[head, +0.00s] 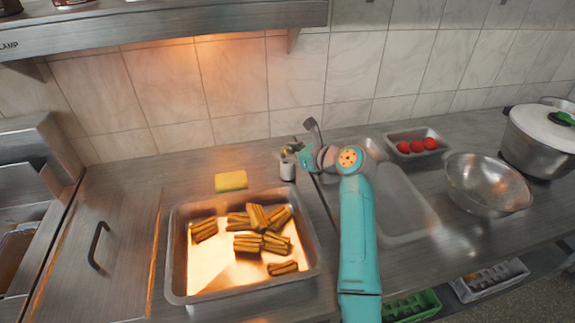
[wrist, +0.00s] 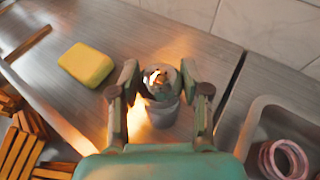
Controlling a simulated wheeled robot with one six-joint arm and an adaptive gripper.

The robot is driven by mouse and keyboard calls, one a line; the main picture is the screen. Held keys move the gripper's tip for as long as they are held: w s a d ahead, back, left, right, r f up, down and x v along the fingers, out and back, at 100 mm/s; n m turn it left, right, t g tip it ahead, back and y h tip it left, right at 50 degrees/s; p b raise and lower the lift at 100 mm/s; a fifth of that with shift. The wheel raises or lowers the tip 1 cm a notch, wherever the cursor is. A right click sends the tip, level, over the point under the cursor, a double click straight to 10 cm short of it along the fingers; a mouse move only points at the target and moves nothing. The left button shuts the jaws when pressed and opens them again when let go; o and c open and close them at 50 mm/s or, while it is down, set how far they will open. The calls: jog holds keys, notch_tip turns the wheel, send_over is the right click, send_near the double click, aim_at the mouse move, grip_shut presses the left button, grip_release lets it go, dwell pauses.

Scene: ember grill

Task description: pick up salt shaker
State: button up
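The salt shaker (head: 287,168) is a small metal cylinder standing upright on the steel counter, near the tiled wall. In the wrist view the shaker (wrist: 161,108), with a shiny rounded top, lies between the two fingers of my gripper (wrist: 159,72). The fingers are spread, one on each side, with a narrow gap to the shaker's top. In the head view my gripper (head: 296,155) is at the shaker, partly covering it. Whether a finger touches it is hard to tell.
A yellow sponge (wrist: 86,65) lies left of the shaker. A tray (head: 182,292) of grilled sticks stands in front of it. A sink basin (head: 400,205) is to the right, with a metal bowl (head: 485,188), a tray of red tomatoes (head: 417,146) and a pot (head: 535,150) beyond.

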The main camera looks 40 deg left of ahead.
grip_shut()
jog(key=shift+r, duration=0.15)
notch_tip(320, 180, up, 10)
jog(key=shift+f, duration=0.1)
jog(key=shift+o, duration=0.5)
grip_release()
grip_shut()
